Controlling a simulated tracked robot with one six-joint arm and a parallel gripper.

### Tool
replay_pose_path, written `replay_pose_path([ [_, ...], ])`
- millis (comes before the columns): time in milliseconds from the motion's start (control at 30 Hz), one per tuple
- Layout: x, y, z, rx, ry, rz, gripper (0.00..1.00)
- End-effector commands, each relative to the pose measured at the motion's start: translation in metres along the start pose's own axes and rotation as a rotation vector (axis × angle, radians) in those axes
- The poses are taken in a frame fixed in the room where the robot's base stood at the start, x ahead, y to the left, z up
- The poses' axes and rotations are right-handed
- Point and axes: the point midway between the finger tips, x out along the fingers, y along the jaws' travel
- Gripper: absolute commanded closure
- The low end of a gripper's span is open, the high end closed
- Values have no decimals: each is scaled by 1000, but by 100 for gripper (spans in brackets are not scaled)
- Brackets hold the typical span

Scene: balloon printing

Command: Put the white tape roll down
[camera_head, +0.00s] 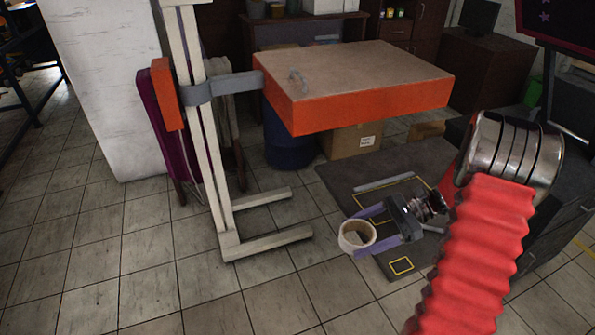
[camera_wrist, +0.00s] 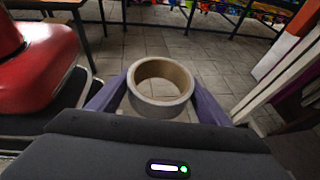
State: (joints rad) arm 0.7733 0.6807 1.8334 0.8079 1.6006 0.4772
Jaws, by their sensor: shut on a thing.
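The white tape roll (camera_head: 346,238) has a tan inner core and is held above the tiled floor in the head view. It also shows in the wrist view (camera_wrist: 160,104), its open ring facing up toward the camera. My gripper (camera_head: 357,232) has purple fingers, one on each side of the roll, and is shut on it. In the wrist view my gripper (camera_wrist: 160,100) holds the roll between its two fingers, just beyond the dark gripper body. Nothing is seen directly under the roll except floor and the edge of a dark mat.
An orange lift platform (camera_head: 365,85) with a bare tan top juts from a white upright stand (camera_head: 205,130) with floor legs. A cardboard box (camera_head: 350,140) and blue barrel (camera_head: 288,140) stand under the platform.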

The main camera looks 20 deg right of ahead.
Motion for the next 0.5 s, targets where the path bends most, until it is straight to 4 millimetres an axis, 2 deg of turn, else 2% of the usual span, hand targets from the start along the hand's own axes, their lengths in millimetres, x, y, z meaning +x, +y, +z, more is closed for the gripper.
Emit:
replay_pose_path([
  [33, 10, 5, -7, -34, -2, 89, 52],
  [200, 29, 28, -25, -157, -2, 386, 52],
  [500, 44, 58, -51, -372, -2, 904, 52],
])
